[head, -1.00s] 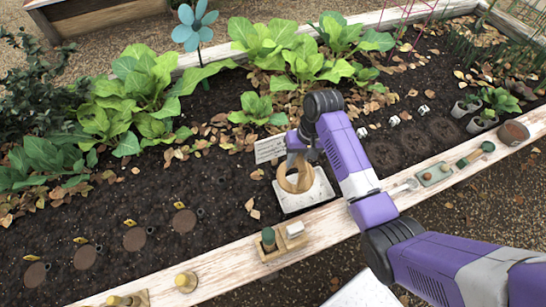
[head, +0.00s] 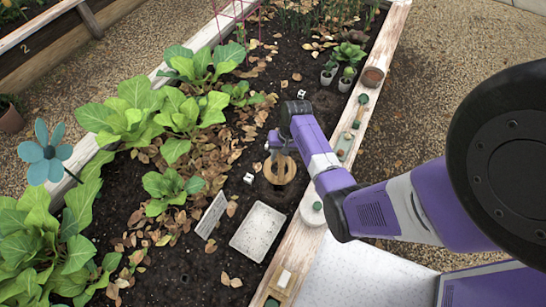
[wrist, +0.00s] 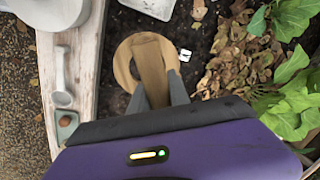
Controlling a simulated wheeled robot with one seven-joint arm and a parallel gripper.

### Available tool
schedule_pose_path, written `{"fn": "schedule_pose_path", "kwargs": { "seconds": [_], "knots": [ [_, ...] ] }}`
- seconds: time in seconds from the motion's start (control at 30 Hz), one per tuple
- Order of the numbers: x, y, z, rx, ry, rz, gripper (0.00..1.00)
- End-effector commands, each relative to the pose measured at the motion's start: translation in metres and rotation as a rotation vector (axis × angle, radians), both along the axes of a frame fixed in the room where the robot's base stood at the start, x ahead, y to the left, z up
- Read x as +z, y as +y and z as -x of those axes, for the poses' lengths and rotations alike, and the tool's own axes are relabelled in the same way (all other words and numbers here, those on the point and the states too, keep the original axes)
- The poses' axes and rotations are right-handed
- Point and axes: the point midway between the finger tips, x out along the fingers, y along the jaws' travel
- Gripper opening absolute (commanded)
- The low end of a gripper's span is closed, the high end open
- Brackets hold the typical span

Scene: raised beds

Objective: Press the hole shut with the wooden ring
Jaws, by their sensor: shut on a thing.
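The wooden ring (head: 291,172) is upheld by its wooden crosspiece in my gripper (head: 277,150), low over the dark soil beside the bed's wooden edge. In the wrist view the ring (wrist: 124,64) looks round and flat, and its wide crosspiece (wrist: 151,75) runs back between the two fingers of my gripper (wrist: 157,92), which are shut on it. I cannot tell whether the ring touches the soil. The hole is not clearly visible; the ring and gripper cover the soil there.
A white tray (head: 258,232) lies on the soil nearer the camera, with a label sign (head: 210,215) to its left. A small white marker (head: 249,178) sits left of the ring. The wooden edge (head: 300,238) carries several items. Leaves and leafy plants (head: 172,187) lie further left.

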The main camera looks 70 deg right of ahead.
Motion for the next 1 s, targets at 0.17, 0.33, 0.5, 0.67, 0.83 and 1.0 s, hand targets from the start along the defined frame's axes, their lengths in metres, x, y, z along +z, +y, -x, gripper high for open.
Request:
{"fn": "schedule_pose_path", "kwargs": {
  "seconds": [0.17,0.33,0.5,0.67,0.83,1.0],
  "knots": [
    [-0.005,-0.002,-0.001,-0.002,-0.002,0.001,0.0],
    [-0.019,-0.001,-0.001,-0.001,-0.002,0.001,0.0],
    [-0.037,-0.001,-0.001,-0.002,-0.002,0.001,0.0],
    [-0.054,-0.001,-0.001,-0.002,-0.002,0.001,0.0],
    [-0.072,-0.001,-0.001,-0.002,-0.002,0.001,0.0],
    [-0.09,-0.001,-0.001,-0.002,-0.002,0.001,0.0]
  ]
}}
